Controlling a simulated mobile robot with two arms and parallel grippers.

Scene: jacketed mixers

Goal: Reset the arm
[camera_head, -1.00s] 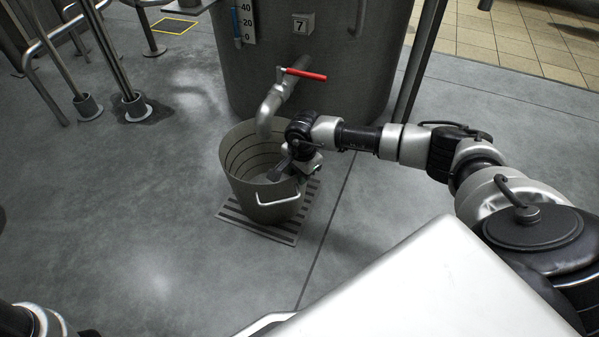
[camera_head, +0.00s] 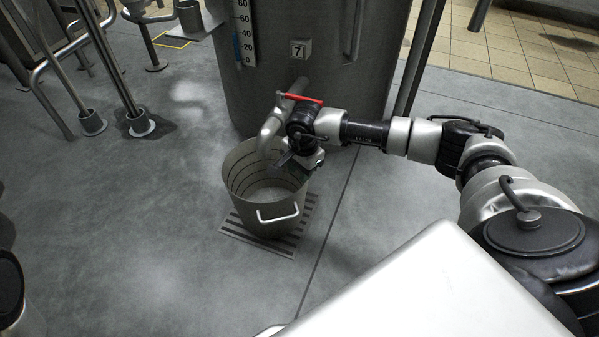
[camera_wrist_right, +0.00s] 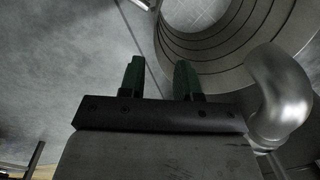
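My right arm reaches in from the right in the head view. Its gripper (camera_head: 289,163) is above the right rear rim of a grey metal bucket (camera_head: 265,228), beside the bent spout pipe (camera_head: 270,127). In the right wrist view the gripper (camera_wrist_right: 160,72) has its two green-tipped fingers apart, with nothing between them. The bucket also shows there (camera_wrist_right: 232,72), beyond the fingers.
The bucket stands on a slotted floor grate (camera_head: 284,247). A large grey tank (camera_head: 340,75) with a number 7 plate (camera_head: 301,51) and a red valve handle (camera_head: 303,99) stands behind it. Metal rails (camera_head: 112,70) stand at the left. The floor at the left front is open.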

